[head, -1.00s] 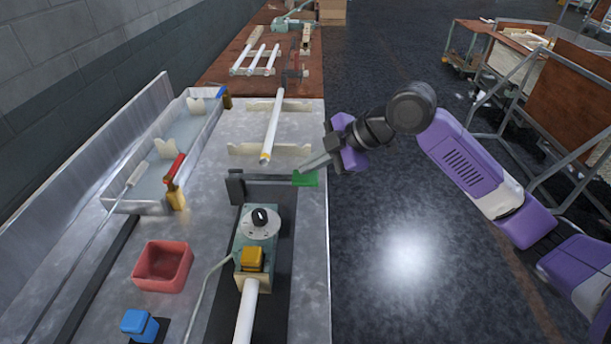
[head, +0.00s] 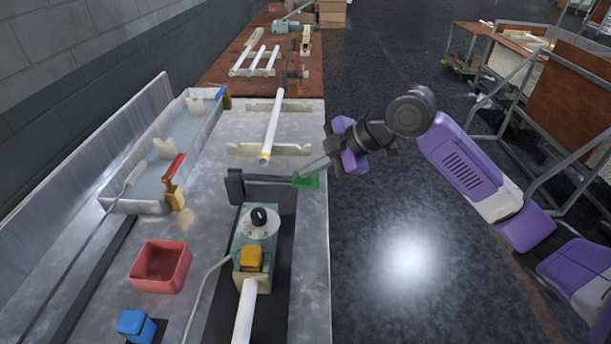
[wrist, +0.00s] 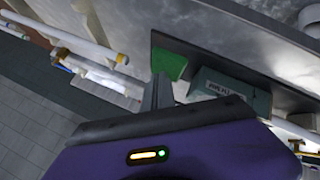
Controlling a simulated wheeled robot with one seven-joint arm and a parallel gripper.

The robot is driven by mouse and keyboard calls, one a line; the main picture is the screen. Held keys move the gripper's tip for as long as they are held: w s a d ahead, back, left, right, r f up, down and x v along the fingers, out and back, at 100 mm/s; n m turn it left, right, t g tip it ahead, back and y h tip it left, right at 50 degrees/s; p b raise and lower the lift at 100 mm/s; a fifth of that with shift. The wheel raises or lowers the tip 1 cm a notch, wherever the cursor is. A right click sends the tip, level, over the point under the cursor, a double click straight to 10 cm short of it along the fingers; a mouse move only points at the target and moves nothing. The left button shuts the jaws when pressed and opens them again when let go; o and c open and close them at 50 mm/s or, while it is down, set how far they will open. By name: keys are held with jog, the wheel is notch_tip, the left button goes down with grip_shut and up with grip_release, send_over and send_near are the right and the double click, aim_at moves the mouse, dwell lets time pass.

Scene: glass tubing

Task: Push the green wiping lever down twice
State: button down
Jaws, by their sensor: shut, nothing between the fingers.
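The green wiping lever (head: 308,182) is a flat green pad at the right end of a grey bar (head: 268,180), which runs from a dark upright block (head: 235,186). The pad sits near the table's right edge. My gripper (head: 302,176) is shut, with its fingertips at the pad's upper side, touching or very close. In the wrist view the green pad (wrist: 170,64) shows just beyond the tips of my shut fingers (wrist: 158,88). The fingers hide part of the pad, and I cannot tell whether they press on it.
A machine with a dial (head: 259,222) and yellow block stands in front of the bar. A glass tube (head: 272,125) rests on cream supports behind it. A red bin (head: 160,267), blue block (head: 136,326) and water trough (head: 130,207) are left. Open floor lies right of the table.

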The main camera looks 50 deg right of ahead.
aim_at(310, 179)
jog(key=shift+f+b, duration=1.7)
jog(key=shift+f, duration=0.05)
dwell(1.5)
jog(key=shift+r, duration=0.15)
dwell(0.4)
jog(key=shift+r+p, duration=1.7)
jog(key=shift+r, duration=0.9)
jog(key=shift+r+p, duration=1.5)
jog(key=shift+r, duration=0.95)
